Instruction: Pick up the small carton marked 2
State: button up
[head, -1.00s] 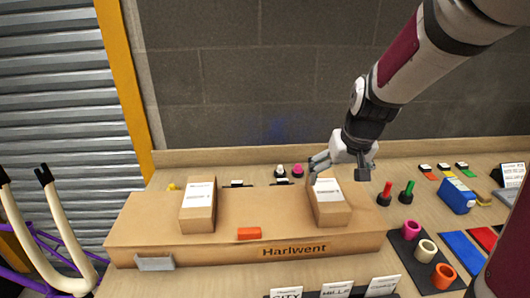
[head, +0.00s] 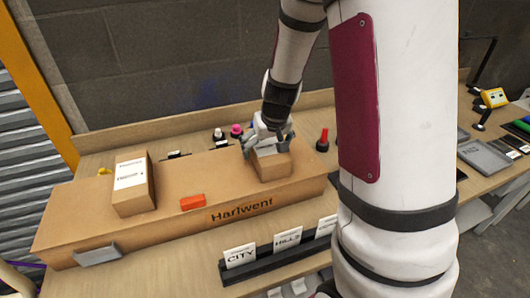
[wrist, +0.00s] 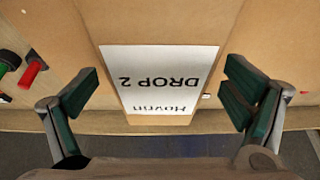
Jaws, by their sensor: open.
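The small carton marked 2 (head: 273,168) rests on the right part of the long Harlwent box. In the wrist view its top (wrist: 160,22) carries a white label reading "DROP 2", upside down. My gripper (head: 266,146) is at this carton's top, its fingers open. In the wrist view my gripper (wrist: 165,105) has one dark green-padded finger on each side of the label, with visible gaps to the carton. Whether the fingertips reach below the top face I cannot tell. A second small carton (head: 134,190) with a white label stands on the box's left part.
The long Harlwent box (head: 150,222) lies on the wooden bench. An orange block (head: 193,202) sits between the cartons. A card rack with CITY and HILLS cards (head: 240,256) stands in front. Red-topped (head: 323,140) and pink-topped (head: 237,130) items stand nearby, and a wall rises behind.

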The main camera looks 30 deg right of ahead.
jog(key=shift+x, duration=1.35)
jog(key=c, duration=1.6)
jog(key=shift+c, duration=0.3)
jog(key=shift+r, duration=0.15)
